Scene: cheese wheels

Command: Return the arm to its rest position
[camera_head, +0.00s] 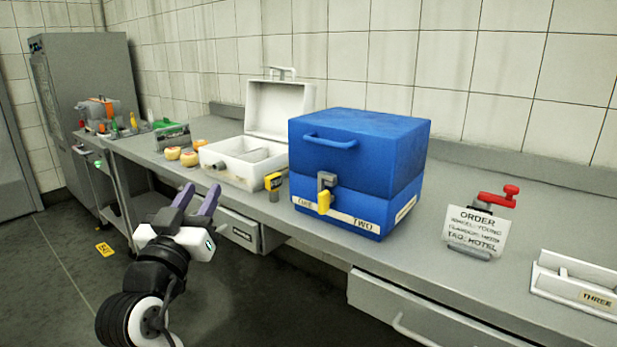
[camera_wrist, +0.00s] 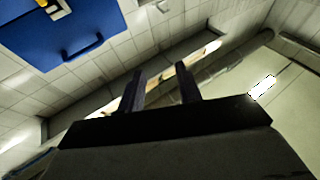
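My gripper (camera_head: 196,203) is in front of the counter's edge at left of centre in the head view, with its two purple-grey fingers pointing up and away. The fingers are apart and nothing shows between them. In the wrist view my gripper (camera_wrist: 160,88) also shows two separated dark fingers with an empty gap. My arm reaches up from the lower left of the head view and touches nothing that I can see.
A steel counter (camera_head: 330,240) runs along the tiled wall. On it are a closed blue box (camera_head: 365,145), an open white case (camera_head: 226,160), cheese wheels (camera_head: 190,158), an order sign (camera_head: 474,232) and a white tray (camera_head: 580,285). Open floor lies at the lower left.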

